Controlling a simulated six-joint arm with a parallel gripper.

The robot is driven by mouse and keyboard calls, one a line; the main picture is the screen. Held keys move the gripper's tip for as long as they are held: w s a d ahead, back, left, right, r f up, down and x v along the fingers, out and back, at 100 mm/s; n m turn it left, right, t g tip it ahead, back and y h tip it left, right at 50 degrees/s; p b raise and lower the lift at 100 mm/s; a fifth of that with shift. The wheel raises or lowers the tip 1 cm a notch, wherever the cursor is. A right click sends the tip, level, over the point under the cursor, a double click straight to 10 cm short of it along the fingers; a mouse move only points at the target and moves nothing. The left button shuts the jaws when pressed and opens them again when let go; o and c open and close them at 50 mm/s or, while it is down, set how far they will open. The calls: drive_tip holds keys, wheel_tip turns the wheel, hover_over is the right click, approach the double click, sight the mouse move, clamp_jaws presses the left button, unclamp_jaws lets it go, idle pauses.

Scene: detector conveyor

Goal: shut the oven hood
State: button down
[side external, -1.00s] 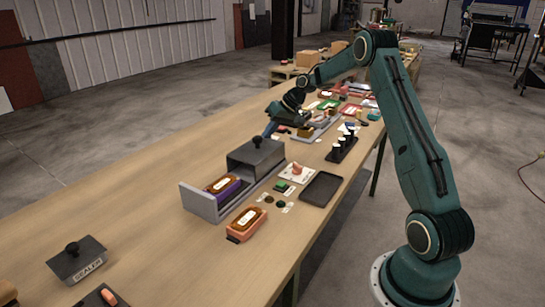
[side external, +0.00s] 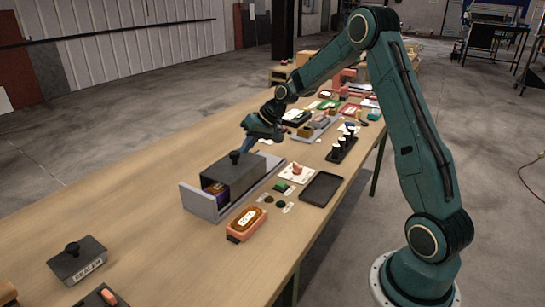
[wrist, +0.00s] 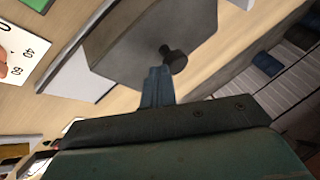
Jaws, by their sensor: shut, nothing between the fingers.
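The oven hood (side external: 222,172), a dark grey box with a black knob (side external: 235,157) on top, sits on the long grey oven base (side external: 200,204). The hood is over the near left part of the base, close to its end wall. A purple-sided item (side external: 216,192) shows partly below the hood's near edge. My gripper (side external: 247,148) is shut and empty, just behind the hood's far end. In the wrist view the blue fingers (wrist: 158,82) are together beside the knob (wrist: 173,60), over the hood (wrist: 150,35); whether they touch the hood I cannot tell.
An orange box (side external: 246,223) stands right of the base. A black tray (side external: 321,188) and a stand with several dark-and-white pieces (side external: 343,146) lie further right. The table left of the base is clear.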

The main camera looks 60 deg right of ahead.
sight(248, 167)
drive_tip(key=a, duration=0.6)
drive_tip(key=shift+a, duration=0.2)
drive_tip(key=shift+a, duration=0.1)
drive_tip(key=shift+s+d, duration=0.25)
drive_tip(key=shift+d, duration=0.25)
drive_tip(key=d, duration=0.1)
drive_tip(key=s+d, duration=0.1)
drive_tip(key=d, duration=0.1)
drive_tip(key=shift+s+d+r, duration=0.1)
drive_tip(key=shift+s+r, duration=0.05)
drive_tip(key=shift+r, duration=0.1)
drive_tip(key=v, duration=1)
